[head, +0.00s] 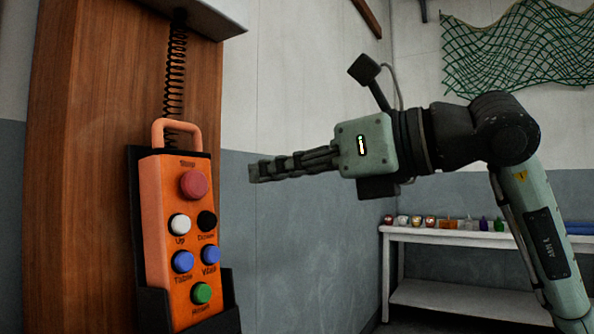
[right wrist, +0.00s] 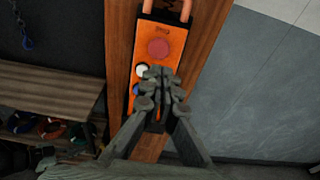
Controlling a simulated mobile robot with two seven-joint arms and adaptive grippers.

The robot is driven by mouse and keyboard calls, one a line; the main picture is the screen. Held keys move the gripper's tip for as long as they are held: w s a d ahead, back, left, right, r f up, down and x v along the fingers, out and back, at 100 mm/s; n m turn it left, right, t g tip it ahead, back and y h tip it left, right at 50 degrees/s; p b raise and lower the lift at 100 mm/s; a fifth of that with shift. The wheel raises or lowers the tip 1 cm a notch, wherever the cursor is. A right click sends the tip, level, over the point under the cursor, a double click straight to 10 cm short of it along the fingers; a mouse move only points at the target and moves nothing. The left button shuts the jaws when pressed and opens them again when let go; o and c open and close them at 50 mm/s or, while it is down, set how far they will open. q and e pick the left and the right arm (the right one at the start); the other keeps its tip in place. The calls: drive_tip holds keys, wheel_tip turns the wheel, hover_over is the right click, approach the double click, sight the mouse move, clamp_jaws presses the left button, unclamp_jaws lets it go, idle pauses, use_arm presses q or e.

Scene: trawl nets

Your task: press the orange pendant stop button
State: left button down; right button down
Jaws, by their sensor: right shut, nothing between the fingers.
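The orange pendant (head: 178,243) sits in a black holder on a wooden panel, with a coiled cord above it. Its red stop button (head: 194,184) is at the top under the word Stop. Below are white, black, blue and green buttons. My right gripper (head: 252,174) is shut and empty, to the right of the pendant in the head view, fingers pointing left and apart from it. In the right wrist view the pendant (right wrist: 160,36) lies beyond the fingertips (right wrist: 158,74), which hide its lower part; the red button (right wrist: 158,49) shows just above them. My left gripper is not in view.
The wooden panel (head: 95,120) stands behind the pendant, with a metal hood (head: 205,14) above. A white bench (head: 450,237) with several small objects stands at the back right. A green net (head: 520,50) hangs on the wall. A wooden shelf (right wrist: 45,90) is left in the wrist view.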

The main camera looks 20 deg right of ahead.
drive_tip(key=shift+v, duration=1.8)
drive_tip(key=shift+a, duration=0.1)
